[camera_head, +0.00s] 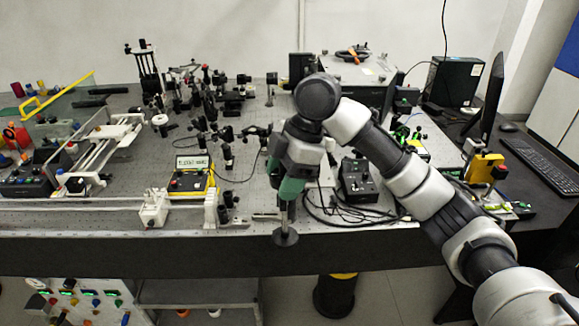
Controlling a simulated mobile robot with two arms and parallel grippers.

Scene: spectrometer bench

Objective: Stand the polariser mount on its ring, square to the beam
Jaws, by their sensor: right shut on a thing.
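My right gripper (289,193), with green fingers, is shut on the polariser mount (286,225), a dark post with a round base disc. The mount hangs below the fingers near the front edge of the bench (180,220), looking about upright. Its upper part is hidden by the fingers. I cannot tell whether its base touches the bench. The ring for the mount is not clearly made out. A small white round piece (160,119) lies farther back on the left, and I cannot tell what it is. My left gripper is not in view.
A yellow-framed display box (190,177) and a white block (153,208) stand left of the gripper. A black control box (359,180) with loose cables stands right. Several optical posts (225,150) crowd behind. A monitor (489,105) and keyboard (540,160) are far right.

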